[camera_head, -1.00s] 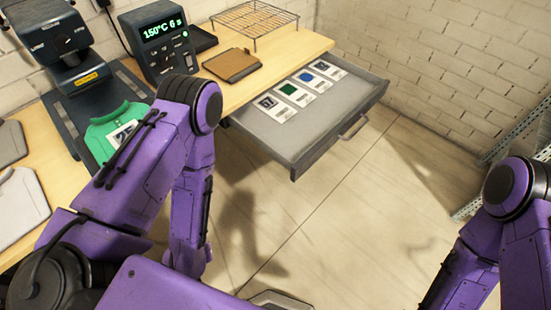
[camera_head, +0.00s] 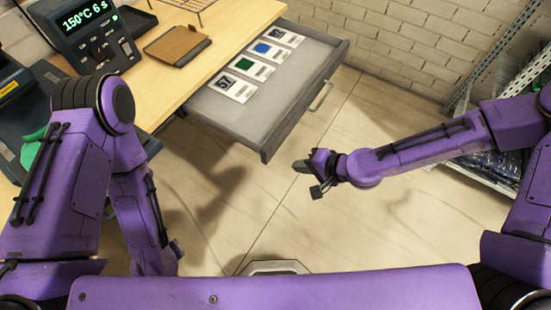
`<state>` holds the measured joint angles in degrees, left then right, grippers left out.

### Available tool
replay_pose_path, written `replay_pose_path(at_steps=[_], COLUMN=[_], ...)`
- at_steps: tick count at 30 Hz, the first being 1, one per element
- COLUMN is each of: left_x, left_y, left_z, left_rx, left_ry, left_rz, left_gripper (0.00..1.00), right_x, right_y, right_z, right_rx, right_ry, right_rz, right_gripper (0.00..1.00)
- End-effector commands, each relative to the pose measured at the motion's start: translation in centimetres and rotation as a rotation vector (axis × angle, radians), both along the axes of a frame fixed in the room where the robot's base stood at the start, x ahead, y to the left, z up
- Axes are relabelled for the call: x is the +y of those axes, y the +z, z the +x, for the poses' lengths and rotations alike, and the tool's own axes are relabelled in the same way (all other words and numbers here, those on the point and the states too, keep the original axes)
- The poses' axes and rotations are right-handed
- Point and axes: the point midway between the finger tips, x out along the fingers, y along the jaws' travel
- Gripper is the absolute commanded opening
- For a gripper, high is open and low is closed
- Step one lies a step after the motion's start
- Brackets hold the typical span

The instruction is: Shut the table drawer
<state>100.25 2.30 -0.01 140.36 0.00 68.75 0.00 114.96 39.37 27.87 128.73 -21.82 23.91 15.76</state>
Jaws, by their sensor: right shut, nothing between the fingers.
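The table drawer (camera_head: 268,106) is grey and pulled out from the wooden table, toward the right of the head view. Several sample cards lie in it along its far left side. Its handle (camera_head: 321,95) is on the front panel, facing right. My right gripper (camera_head: 308,178) is over the floor area, below and to the right of the drawer's near front corner in the picture. It is shut and empty, and appears apart from the drawer. My left arm (camera_head: 140,190) hangs bent at the left; its gripper does not show.
The wooden table (camera_head: 150,98) holds a control box (camera_head: 92,38) reading 150°C 6 s, a brown clipboard (camera_head: 176,46) and a wire rack (camera_head: 190,6). A brick wall (camera_head: 400,45) stands behind. A metal shelf (camera_head: 483,172) is at the right. The floor before the drawer is clear.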

Motion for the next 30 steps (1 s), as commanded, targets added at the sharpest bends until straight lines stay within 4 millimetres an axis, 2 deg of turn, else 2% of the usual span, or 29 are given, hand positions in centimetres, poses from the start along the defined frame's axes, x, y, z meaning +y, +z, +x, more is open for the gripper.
replay_pose_path(at_steps=[8,12,16,30], left_x=[0.0,0.0,0.0,0.0], left_y=[0.4,1.4,1.7,1.7], left_z=[0.0,0.0,0.0,0.0], left_rx=[0.000,0.000,0.000,0.000], left_ry=[0.000,0.000,0.000,0.000], left_rz=[0.000,0.000,0.000,0.000], left_gripper=[0.36,0.36,0.36,0.36], right_x=[3.7,5.7,6.8,7.1], right_y=[-4.2,-4.1,-4.2,-4.4], right_z=[2.3,3.7,4.5,4.8], right_rx=[0.005,0.001,0.002,0.002], right_ry=[-0.001,0.000,-0.001,-0.004], right_rz=[-0.001,-0.001,-0.001,-0.001], right_gripper=[0.00,0.00,0.00,0.00])
